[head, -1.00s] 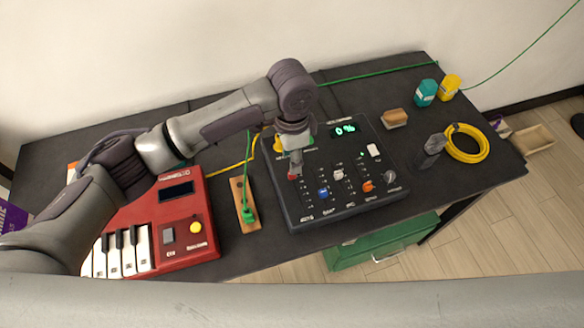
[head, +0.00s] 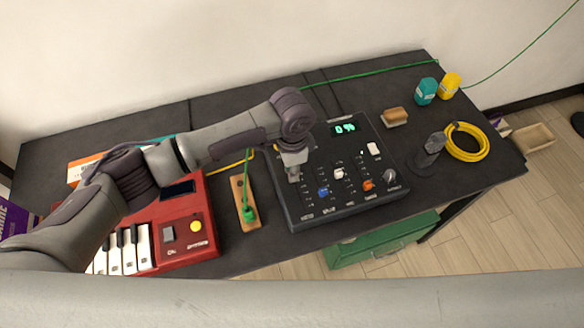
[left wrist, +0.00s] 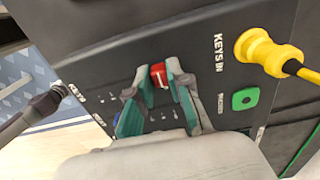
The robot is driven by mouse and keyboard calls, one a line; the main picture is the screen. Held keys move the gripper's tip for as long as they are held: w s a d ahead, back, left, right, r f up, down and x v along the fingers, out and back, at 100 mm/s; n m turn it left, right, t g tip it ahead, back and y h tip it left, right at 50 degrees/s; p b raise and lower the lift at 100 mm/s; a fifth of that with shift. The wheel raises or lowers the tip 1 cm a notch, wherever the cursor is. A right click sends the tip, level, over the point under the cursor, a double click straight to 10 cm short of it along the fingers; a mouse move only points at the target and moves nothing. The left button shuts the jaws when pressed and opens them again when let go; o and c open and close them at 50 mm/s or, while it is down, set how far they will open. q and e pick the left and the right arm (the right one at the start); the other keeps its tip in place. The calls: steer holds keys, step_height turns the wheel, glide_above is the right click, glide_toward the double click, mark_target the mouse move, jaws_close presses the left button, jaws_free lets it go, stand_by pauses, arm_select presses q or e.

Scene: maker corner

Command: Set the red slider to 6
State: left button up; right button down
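The black control panel (head: 350,205) lies on the dark table, with a green display (head: 344,128) that seems to read 0%. The red slider cap (left wrist: 158,75) shows in the left wrist view, between the fingertips of my left gripper (left wrist: 160,78). The gripper's fingers flank the cap closely; I cannot tell whether they press on it. In the head view my left gripper (head: 293,173) points down at the panel's left slot and hides the red cap. The tick numbers beside the slot are too small to read. My right gripper is not in view.
Blue (head: 323,193), white (head: 339,173) and orange (head: 368,186) slider caps sit to the right, near a knob (head: 390,176). A yellow plug (left wrist: 268,50) and green socket (left wrist: 245,98) are close by. A red keyboard (head: 185,243) stands left; a yellow cable coil (head: 467,143) lies right.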

mark_target(297, 188)
arm_select(q)
jaws_close()
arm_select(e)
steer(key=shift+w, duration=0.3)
